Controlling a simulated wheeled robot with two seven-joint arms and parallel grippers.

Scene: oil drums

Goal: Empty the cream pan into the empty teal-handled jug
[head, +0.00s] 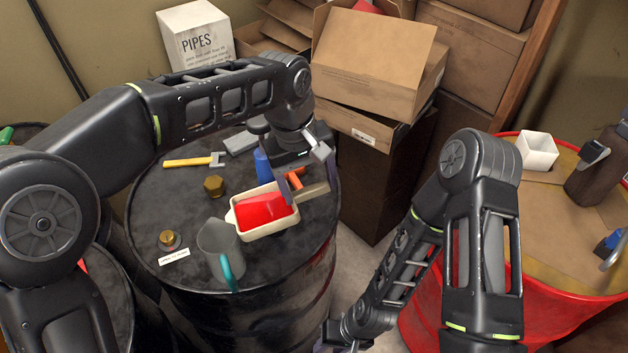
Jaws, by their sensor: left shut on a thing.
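The cream pan (285,224) is a shallow rectangular pan holding bright red contents, with a stubby brown handle at its upper right. My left gripper (296,184) is shut on the pan at the handle side; the exact grip is partly hidden. The pan looks about level, close above or on the dark drum top; I cannot tell which. The grey teal-handled jug (214,239) stands upright just left of the pan, its handle towards the front. Its inside bottom is hidden. My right gripper (338,347) is barely visible at the bottom edge, away from both.
The black drum (300,267) also bears a yellow-handled hammer (190,161), brass nut (214,185), brass piece (169,240) and paper label (174,256). A blue object (262,163) is behind the pan. A red drum (552,290) stands right; cardboard boxes (370,55) are behind.

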